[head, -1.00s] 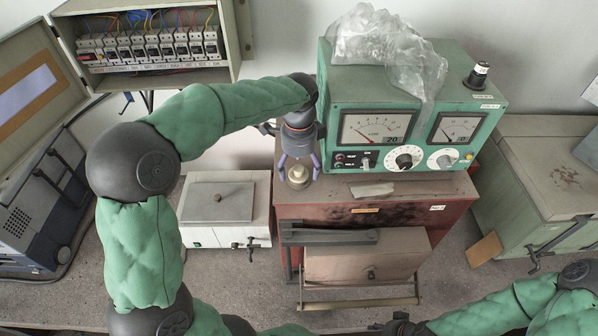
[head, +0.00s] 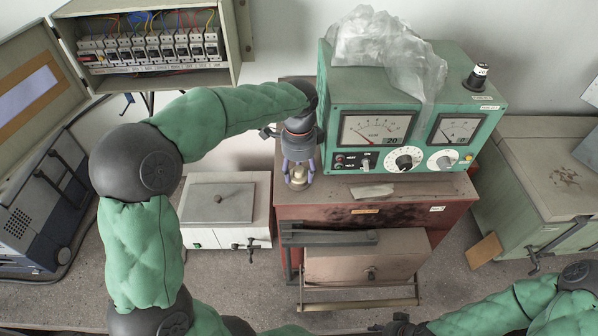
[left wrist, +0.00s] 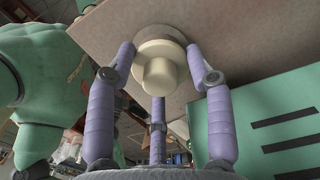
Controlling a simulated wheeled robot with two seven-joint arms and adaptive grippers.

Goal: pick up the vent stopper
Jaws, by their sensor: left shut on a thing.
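The vent stopper (head: 297,179) is a small cream knob at the left of the red furnace's top (head: 335,188). In the left wrist view the stopper (left wrist: 158,70) shows a rounded stem and a wider flange, in front of a grey-brown round part on the top surface. My left gripper (head: 298,183) reaches down over it, its purple fingers shut on the stopper. I cannot tell whether the stopper is clear of the surface. My right gripper (head: 399,326) is only a dark, partly cut-off shape at the bottom edge.
A green meter box (head: 428,120) draped with a plastic bag (head: 385,55) stands close right of my left gripper. A white hotplate unit (head: 225,211) is at left. A fuse box (head: 150,50) hangs behind. A paper scrap (head: 371,190) lies on the furnace.

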